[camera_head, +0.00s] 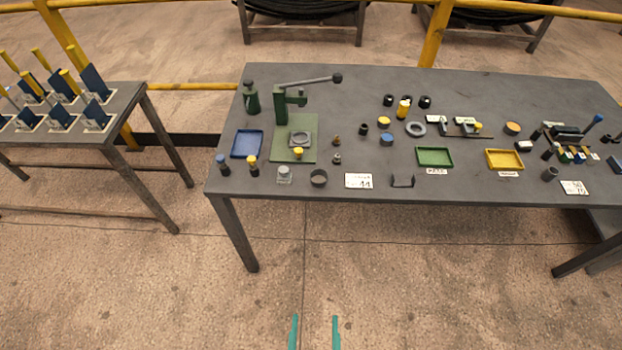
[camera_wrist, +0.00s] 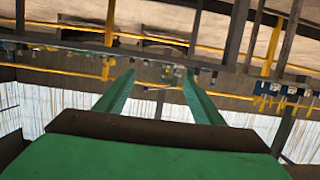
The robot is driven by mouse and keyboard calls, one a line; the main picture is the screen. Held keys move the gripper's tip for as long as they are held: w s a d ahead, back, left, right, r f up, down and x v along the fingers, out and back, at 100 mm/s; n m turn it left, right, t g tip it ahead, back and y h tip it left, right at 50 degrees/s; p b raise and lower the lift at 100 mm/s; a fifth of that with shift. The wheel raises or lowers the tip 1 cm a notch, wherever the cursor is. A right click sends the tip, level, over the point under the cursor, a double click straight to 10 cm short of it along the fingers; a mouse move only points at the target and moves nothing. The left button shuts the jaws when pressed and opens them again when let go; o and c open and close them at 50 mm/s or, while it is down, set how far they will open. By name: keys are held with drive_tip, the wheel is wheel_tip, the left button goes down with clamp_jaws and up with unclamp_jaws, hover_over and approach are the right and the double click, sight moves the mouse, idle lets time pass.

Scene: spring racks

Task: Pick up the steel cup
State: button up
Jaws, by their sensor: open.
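A dark grey, round, open-topped cup (camera_head: 319,178) stands near the front edge of the table, left of its middle, and looks most like the steel cup. A smaller dark grey cylinder (camera_head: 550,174) stands near the front right, and I cannot tell for sure which is steel. My gripper (camera_head: 315,332) shows as two green fingertips at the bottom of the head view, in front of the table and apart from everything on it. In the wrist view my gripper (camera_wrist: 159,82) is open with nothing between its fingers. The cup cannot be made out there.
The grey table (camera_head: 470,90) also holds a green press (camera_head: 280,104), a blue tray (camera_head: 247,143), a green tray (camera_head: 435,156), a yellow tray (camera_head: 504,159) and many small parts. A white card (camera_head: 358,181) lies right of the cup. A second table (camera_head: 125,98) stands left. The floor in front is clear.

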drive_tip(key=x, duration=1)
drive_tip(key=g, duration=0.1)
approach(318, 181)
drive_tip(key=w, duration=0.2)
drive_tip(key=shift+w, duration=0.3)
drive_tip(key=shift+r+x, duration=0.15)
drive_tip(key=shift+x, duration=1.2)
drive_tip(key=shift+r+x, duration=0.15)
drive_tip(key=shift+x, duration=1.2)
drive_tip(key=shift+d, duration=0.1)
drive_tip(key=c, duration=1.1)
